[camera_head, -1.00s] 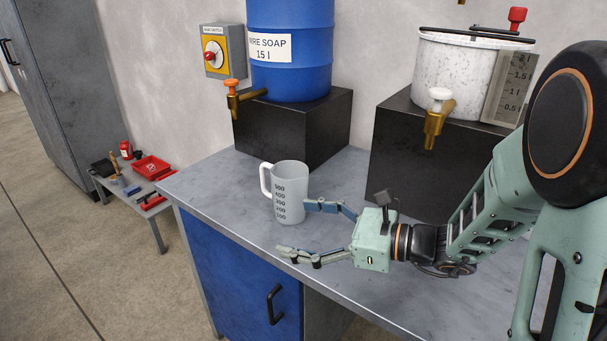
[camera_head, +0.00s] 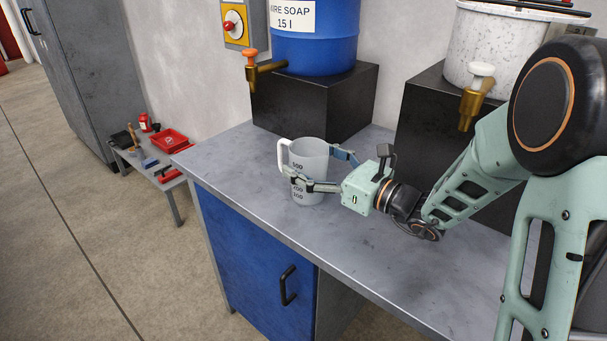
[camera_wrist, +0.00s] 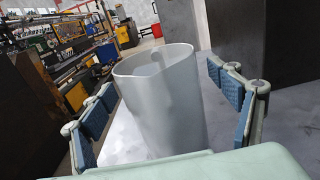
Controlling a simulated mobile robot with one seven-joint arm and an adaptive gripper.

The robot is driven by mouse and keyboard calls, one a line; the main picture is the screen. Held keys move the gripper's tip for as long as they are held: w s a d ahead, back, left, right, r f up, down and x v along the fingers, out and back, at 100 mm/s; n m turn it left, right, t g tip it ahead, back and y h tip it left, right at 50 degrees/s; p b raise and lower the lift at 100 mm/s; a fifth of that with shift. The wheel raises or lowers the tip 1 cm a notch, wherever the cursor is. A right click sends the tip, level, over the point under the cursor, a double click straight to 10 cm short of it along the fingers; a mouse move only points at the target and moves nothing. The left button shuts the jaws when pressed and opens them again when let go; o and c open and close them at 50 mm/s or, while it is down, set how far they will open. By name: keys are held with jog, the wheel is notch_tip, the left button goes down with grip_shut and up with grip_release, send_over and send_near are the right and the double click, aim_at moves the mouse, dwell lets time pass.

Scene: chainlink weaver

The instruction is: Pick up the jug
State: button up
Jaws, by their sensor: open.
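The jug (camera_head: 308,163) is a pale grey measuring jug with dark graduation marks and a handle on its left side. It stands upright on the grey workbench (camera_head: 255,205). My gripper (camera_head: 318,170) is open, with one finger in front of the jug and the other behind it on the right. In the wrist view the jug (camera_wrist: 162,100) stands between the two blue-padded fingers, with a visible gap on each side. The near finger hides part of the jug's front in the head view.
A blue soap barrel (camera_head: 318,45) with an orange-handled tap (camera_head: 262,70) stands on a black block (camera_head: 318,105) behind the jug. A speckled white tank (camera_head: 500,45) with a brass tap (camera_head: 472,100) stands at right. The bench left of the jug is clear.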

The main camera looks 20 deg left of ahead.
jog(key=shift+x, duration=0.9)
jog(key=shift+c, duration=0.5)
jog(key=c, duration=1.3)
jog(key=shift+o, duration=0.2)
